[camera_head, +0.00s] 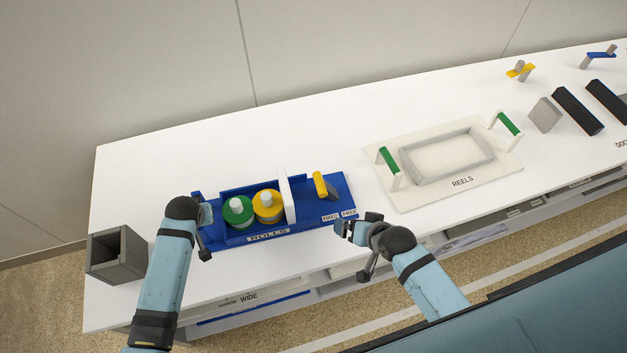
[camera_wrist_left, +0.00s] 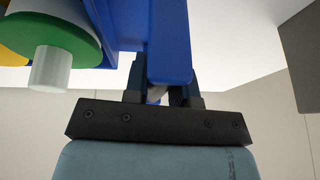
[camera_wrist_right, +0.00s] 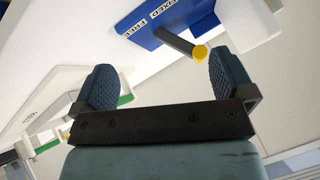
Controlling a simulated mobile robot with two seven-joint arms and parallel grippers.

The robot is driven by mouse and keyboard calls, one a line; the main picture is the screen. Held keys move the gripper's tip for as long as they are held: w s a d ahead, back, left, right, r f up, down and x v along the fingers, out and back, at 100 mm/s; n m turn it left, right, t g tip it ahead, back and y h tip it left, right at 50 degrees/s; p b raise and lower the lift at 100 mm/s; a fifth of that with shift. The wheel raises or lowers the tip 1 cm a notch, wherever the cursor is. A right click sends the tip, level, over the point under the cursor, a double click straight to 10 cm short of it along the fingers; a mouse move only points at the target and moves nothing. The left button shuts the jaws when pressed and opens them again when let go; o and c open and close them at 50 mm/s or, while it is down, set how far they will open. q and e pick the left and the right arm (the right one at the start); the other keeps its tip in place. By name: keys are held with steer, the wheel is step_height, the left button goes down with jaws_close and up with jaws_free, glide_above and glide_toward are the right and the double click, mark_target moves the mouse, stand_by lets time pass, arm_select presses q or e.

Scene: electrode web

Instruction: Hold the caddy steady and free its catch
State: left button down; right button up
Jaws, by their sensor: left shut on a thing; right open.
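The blue caddy (camera_head: 228,239), labelled ROLLS, lies on the white table at left centre. It holds a green roll (camera_head: 237,211) and a yellow roll (camera_head: 268,205) beside a white upright plate (camera_head: 287,196). Its catch (camera_head: 320,186), a dark grey bar with a yellow end, is at the right part, near FIXED and FREE labels; I cannot tell which it points to. My left gripper (camera_head: 205,214) is shut on the caddy's left end, a blue part (camera_wrist_left: 169,40) in the left wrist view. My right gripper (camera_head: 347,228) is open and empty, apart from the catch (camera_wrist_right: 178,43).
A cream REELS board (camera_head: 412,196) with a grey frame and green-topped handles lies to the right. A grey open box (camera_head: 118,254) stands left of my left arm. Black blocks (camera_head: 577,110) are at the far right. The table behind the caddy is clear.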

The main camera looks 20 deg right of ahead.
steer(key=w+r+m+g, duration=0.2)
steer(key=w+m+g, duration=0.1)
steer(key=w+m, duration=0.5)
steer(key=m+g+y, duration=0.2)
steer(key=m+g, duration=0.3)
steer(key=m, duration=0.2)
glide_toward(320, 182)
steer(key=x, duration=0.9)
steer(key=shift+a+f, duration=0.1)
steer(key=shift+f, duration=0.05)
